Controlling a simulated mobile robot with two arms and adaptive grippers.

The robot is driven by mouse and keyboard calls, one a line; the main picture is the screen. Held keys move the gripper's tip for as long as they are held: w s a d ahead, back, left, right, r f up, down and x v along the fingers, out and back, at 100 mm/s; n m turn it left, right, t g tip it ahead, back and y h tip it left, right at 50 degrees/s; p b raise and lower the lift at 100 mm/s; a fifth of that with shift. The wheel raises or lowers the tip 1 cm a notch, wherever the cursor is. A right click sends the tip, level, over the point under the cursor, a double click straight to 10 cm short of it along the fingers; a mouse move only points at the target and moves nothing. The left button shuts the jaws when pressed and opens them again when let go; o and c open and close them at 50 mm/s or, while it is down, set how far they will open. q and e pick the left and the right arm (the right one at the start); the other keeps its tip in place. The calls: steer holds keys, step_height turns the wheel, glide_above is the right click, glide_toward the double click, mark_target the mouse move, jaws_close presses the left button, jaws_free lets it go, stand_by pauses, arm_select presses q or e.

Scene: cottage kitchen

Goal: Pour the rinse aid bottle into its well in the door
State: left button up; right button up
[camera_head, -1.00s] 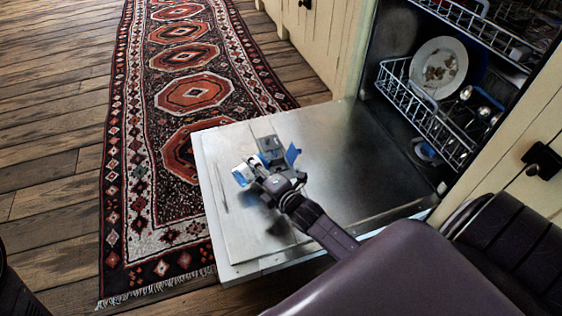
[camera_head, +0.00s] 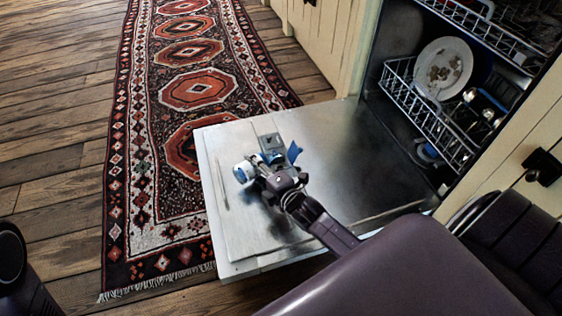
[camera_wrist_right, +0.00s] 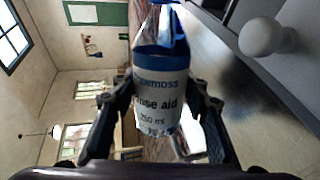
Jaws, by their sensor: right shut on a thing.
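The rinse aid bottle (camera_head: 243,172), white and blue, is in my right gripper (camera_head: 262,177) above the lowered dishwasher door (camera_head: 340,165). The right wrist view shows both fingers closed around the bottle (camera_wrist_right: 158,92), with its "rinse aid 250 ml" label facing the camera and its clear blue part beyond the fingers. A grey dispenser (camera_head: 268,142) with a raised blue flap (camera_head: 294,152) is just beyond the gripper on the door. The gripper hides part of it, and I cannot see the well's opening. My left gripper is out of view.
The open dishwasher has a lower rack (camera_head: 432,120) holding a plate (camera_head: 443,68) at the right. A patterned rug (camera_head: 185,135) lies on the wooden floor beyond the door. In the right wrist view, a white knob (camera_wrist_right: 260,37) shows on a grey front. Much of the door is bare.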

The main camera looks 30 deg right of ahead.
steer(key=shift+a, duration=0.2)
steer(key=shift+s+a, duration=0.1)
steer(key=shift+a, duration=0.3)
steer(key=shift+a, duration=0.15)
stand_by(1.1)
stand_by(0.8)
